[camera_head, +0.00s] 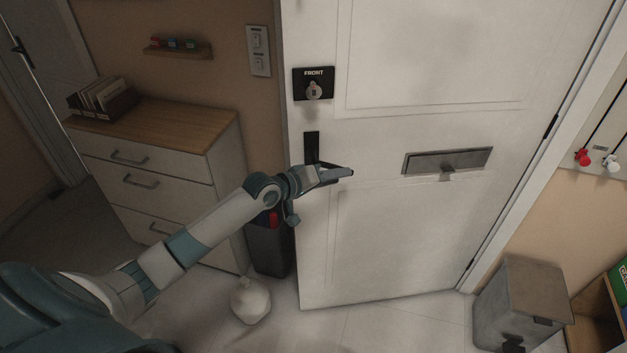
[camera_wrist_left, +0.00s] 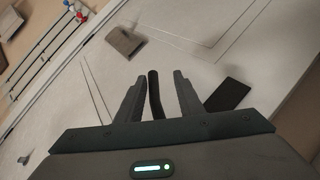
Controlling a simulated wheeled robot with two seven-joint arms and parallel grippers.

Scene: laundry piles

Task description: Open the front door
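The white front door (camera_head: 400,235) fills the middle of the head view. I cannot tell whether it is fully shut. A black lock plate marked FRONT (camera_head: 313,73) with a round silver cylinder sits above the black handle plate (camera_head: 311,146). My left gripper (camera_head: 335,174) is at the door handle, and the lever is mostly hidden behind it there. In the left wrist view the black lever (camera_wrist_left: 155,95) stands between the two open fingers, with a visible gap to the right finger. The handle plate (camera_wrist_left: 228,95) is right of the fingers. My right gripper is not in view.
A metal mail slot (camera_head: 447,160) is on the door. A drawer chest (camera_head: 215,180), a dark bin (camera_head: 269,250) and a white bag (camera_head: 250,300) are left of the door. A grey box (camera_head: 525,300) stands at the right. The floor before the door is clear.

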